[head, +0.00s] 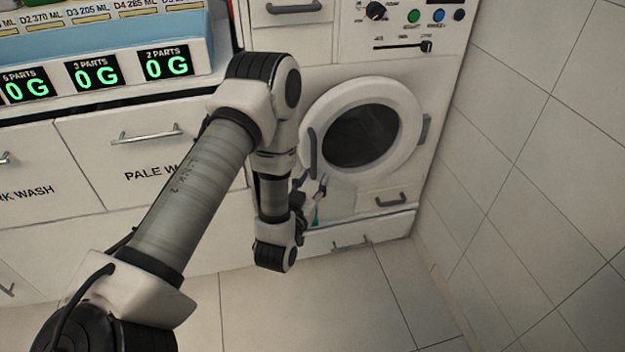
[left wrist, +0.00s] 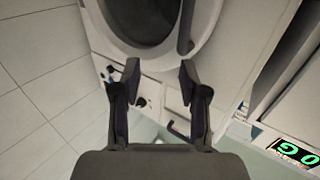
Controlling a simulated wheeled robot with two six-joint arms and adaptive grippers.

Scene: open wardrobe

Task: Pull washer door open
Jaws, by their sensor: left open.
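The washer door (head: 403,107) is a round white ring with a dark glass window (head: 362,137). It looks shut, with a hinge piece at its right edge. Its grey curved handle (head: 311,154) is on the left rim. My left gripper (head: 316,190) is just below the handle, partly hidden by my own wrist. In the left wrist view my left gripper (left wrist: 159,74) is open with nothing between its fingers. There the door handle (left wrist: 186,28) is beyond the fingertips, nearly in line with the right-hand finger, and apart from it. My right gripper is not in view.
Washer knobs and buttons (head: 413,16) are above the door. A small drawer (head: 388,201) is below it. A tiled wall (head: 540,130) stands close on the right. White drawers (head: 140,165) line the left, below a scale display (head: 97,74). The floor (head: 330,305) in front is clear.

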